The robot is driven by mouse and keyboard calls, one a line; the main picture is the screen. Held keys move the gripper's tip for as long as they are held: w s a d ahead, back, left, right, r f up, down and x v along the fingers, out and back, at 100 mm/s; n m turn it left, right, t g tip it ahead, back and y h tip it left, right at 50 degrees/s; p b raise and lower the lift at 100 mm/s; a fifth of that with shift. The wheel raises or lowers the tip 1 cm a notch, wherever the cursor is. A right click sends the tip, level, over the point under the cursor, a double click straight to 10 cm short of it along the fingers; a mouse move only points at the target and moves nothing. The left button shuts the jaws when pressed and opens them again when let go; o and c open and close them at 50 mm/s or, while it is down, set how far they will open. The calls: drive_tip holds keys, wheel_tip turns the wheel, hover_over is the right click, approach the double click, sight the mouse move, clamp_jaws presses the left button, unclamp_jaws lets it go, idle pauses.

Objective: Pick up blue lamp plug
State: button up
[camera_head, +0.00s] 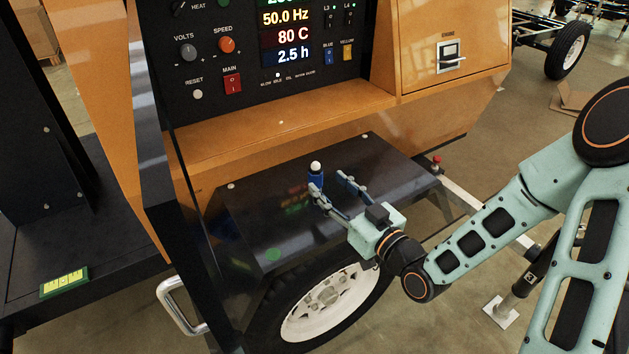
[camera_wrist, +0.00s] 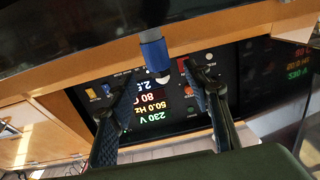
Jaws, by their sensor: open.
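The blue lamp plug (camera_head: 316,179) has a blue body and a white rounded top. It stands upright on the black fender top (camera_head: 380,165) in the head view; its base is partly hidden by a finger. My gripper (camera_head: 328,182) is open, with its left finger close to the plug. In the wrist view, which is upside down, the plug (camera_wrist: 153,54) appears between the lines of the two fingers of my gripper (camera_wrist: 147,85), around their tips. I cannot tell whether a finger touches it.
The orange control panel housing (camera_head: 290,110) rises behind the fender, with lit displays and switches. A dark upright post (camera_head: 160,170) stands at the left. A wheel (camera_head: 330,305) sits below the fender. A small red knob (camera_head: 436,160) is at the right.

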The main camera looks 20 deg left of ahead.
sight(320, 177)
drive_tip(key=x, duration=0.2)
drive_tip(key=b+x, duration=0.1)
drive_tip(key=x, duration=0.3)
drive_tip(key=shift+w+a+f, duration=0.15)
drive_tip(key=shift+w+f, duration=0.05)
drive_tip(key=shift+f, duration=0.1)
drive_tip(key=shift+c, duration=0.3)
clamp_jaws()
drive_tip(key=shift+r, duration=0.1)
